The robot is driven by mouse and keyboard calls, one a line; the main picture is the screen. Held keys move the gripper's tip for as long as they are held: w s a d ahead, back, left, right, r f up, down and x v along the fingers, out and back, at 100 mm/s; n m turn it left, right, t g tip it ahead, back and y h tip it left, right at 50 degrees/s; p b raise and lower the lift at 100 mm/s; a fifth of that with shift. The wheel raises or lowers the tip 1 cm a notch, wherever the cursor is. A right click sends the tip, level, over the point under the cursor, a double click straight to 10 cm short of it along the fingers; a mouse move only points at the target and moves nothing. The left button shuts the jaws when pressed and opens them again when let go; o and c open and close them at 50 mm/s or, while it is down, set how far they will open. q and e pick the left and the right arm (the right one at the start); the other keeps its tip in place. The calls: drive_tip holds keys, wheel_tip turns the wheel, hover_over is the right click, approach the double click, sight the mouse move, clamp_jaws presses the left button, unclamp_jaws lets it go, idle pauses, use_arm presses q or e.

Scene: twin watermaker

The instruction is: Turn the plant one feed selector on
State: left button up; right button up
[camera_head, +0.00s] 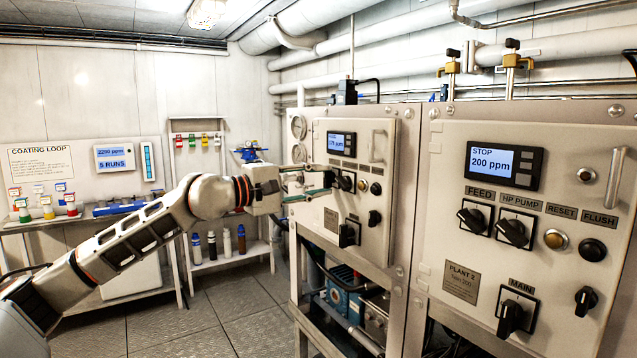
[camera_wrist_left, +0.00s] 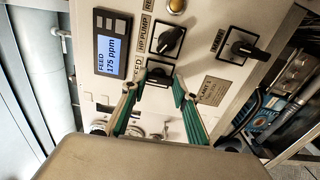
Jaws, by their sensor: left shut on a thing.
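The plant one panel (camera_head: 349,222) is the farther of the two panels in the head view. The plant one display (camera_wrist_left: 110,56) reads FEED 175 ppm. My right gripper is not in view.
Beside the feed selector is the HP pump selector (camera_wrist_left: 167,41); the main selector (camera_wrist_left: 242,46) is farther off. A panel handle (camera_head: 378,146) stands out above. The plant 2 panel (camera_head: 449,237) at right reads STOP, 200 ppm. Open floor (camera_head: 225,305) lies left of the panels.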

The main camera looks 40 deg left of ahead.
use_arm(q)
drive_tip(key=shift+m, duration=0.3)
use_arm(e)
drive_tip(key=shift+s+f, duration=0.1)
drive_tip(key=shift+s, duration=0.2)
use_arm(q)
drive_tip(key=o, duration=1.1)
drive_tip(key=shift+v, duration=6)
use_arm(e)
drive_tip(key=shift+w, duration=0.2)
use_arm(q)
drive_tip(key=shift+d, duration=0.1)
